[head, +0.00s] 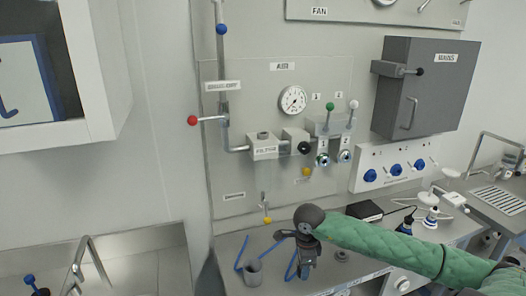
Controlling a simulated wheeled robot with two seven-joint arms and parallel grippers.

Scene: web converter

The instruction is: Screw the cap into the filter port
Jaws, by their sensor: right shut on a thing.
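The filter block (265,149), a pale box labelled FILTER, is mounted on the wall panel under the AIR label, left of centre. A round grey port (263,135) shows on its top. My right gripper (303,270) points down low over the counter, below and to the right of the filter block and well apart from it. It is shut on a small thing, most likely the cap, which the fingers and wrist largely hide. My left gripper is not in view.
A grey cup (254,271) with a blue rod stands on the counter left of my right gripper. A small round grey part (342,256) lies to its right. A red-knobbed lever (193,120), pressure gauge (293,99) and valve levers (330,107) stick out around the filter block.

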